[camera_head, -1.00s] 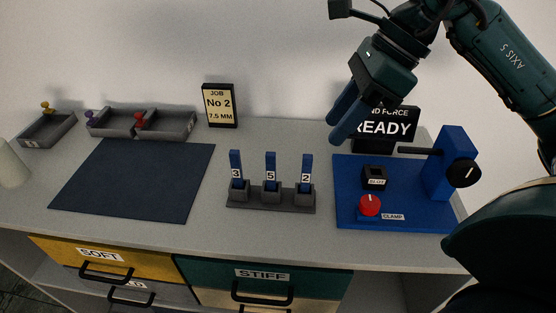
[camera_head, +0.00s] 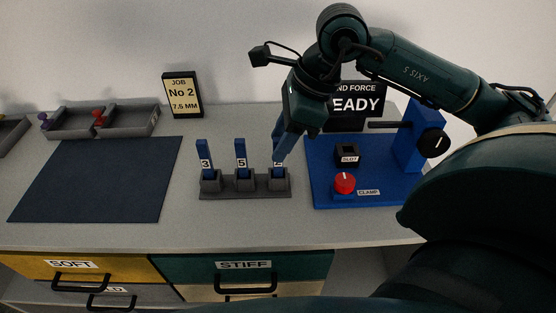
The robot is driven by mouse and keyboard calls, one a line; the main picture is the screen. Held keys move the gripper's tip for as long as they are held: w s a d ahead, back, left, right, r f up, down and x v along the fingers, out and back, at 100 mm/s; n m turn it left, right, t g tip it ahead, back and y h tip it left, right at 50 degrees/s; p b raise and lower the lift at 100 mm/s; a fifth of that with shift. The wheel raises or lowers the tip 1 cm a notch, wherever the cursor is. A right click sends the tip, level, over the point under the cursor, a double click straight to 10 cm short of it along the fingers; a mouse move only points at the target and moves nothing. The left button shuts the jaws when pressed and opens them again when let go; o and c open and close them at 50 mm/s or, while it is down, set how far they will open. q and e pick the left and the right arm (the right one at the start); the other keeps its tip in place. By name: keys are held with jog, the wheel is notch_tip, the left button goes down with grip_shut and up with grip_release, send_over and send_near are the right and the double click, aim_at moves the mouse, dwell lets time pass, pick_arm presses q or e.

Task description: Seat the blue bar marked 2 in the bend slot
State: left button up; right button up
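The blue bar marked 2 (camera_head: 278,172) stands upright in the right socket of the dark rack (camera_head: 245,194). My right gripper (camera_head: 281,150) points down over this bar, with its blue fingers at the bar's upper part, and hides its top and some of its label. I cannot tell whether the fingers touch or close on it. The bend slot is a black block labelled SLOT (camera_head: 347,150) on the blue press base (camera_head: 385,188), with its opening facing up and no bar in it. My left gripper is not in view.
Bars marked 3 (camera_head: 204,155) and 5 (camera_head: 241,155) stand in the same rack. The press has a red clamp knob (camera_head: 344,183) and a blue upright (camera_head: 408,140). A sign reading READY (camera_head: 358,104) stands behind. A dark mat (camera_head: 95,180) lies clear at left.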

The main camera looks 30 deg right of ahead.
jog(key=shift+x, duration=0.95)
grip_shut()
